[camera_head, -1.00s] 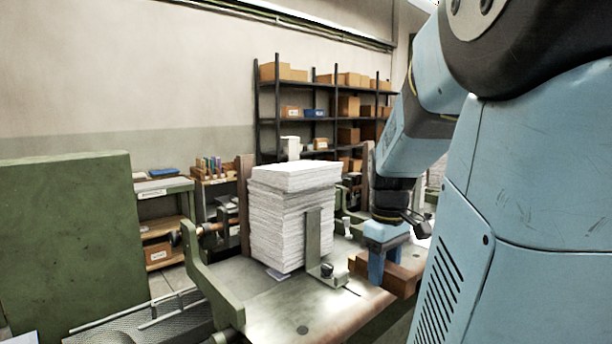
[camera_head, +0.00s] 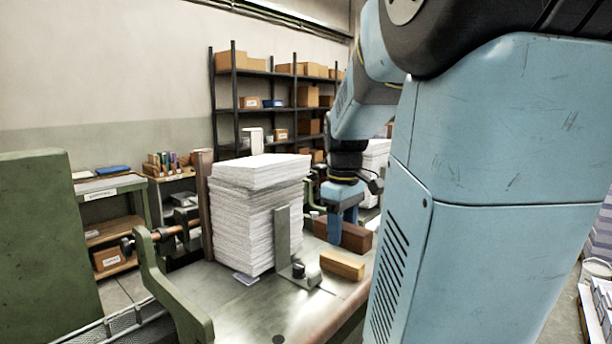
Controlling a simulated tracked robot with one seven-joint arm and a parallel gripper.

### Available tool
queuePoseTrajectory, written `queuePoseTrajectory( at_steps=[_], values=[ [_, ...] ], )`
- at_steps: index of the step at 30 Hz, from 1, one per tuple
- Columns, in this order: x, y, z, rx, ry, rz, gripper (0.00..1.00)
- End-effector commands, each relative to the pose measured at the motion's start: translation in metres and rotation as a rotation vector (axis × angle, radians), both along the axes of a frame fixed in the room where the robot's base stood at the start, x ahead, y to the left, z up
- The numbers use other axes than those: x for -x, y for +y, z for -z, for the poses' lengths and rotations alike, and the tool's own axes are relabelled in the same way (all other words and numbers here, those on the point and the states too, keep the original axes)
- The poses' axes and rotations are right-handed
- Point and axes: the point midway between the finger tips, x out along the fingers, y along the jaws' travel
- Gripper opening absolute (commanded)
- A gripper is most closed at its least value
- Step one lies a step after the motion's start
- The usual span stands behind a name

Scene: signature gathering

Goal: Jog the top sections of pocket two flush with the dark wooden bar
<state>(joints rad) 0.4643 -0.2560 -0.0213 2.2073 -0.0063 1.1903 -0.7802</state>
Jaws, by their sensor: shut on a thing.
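A tall stack of white paper sections (camera_head: 250,222) stands on the metal table. Its top sections (camera_head: 262,170) sit slightly out of line with the pile below, overhanging at the right. No pocket number is readable here. My gripper (camera_head: 342,236) is right of this stack, pointing down, shut on the dark wooden bar (camera_head: 362,239). The bar is low, close to the table top; whether it touches cannot be told. The fingers hide part of it. A second white stack (camera_head: 376,160) is behind my arm, mostly hidden.
A lighter wooden block (camera_head: 342,266) lies in front of the bar. A metal bracket (camera_head: 283,240) with a black knob stands against the stack's front. A brown upright (camera_head: 205,190) is at its left. A green panel (camera_head: 40,240) stands left.

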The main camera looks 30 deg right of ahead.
Motion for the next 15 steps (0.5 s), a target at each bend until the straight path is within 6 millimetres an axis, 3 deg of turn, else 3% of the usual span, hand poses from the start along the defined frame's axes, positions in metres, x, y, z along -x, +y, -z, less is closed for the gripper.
queuePoseTrajectory(
  at_steps=[3,7,12,15],
  values=[
    [-0.024,-0.009,-0.040,0.002,-0.004,-0.020,0.17],
    [-0.040,-0.015,-0.075,0.002,-0.004,-0.036,0.17],
    [-0.052,-0.017,-0.100,0.001,-0.001,-0.050,0.17],
    [-0.055,-0.017,-0.104,0.000,0.000,-0.053,0.17]
  ],
)
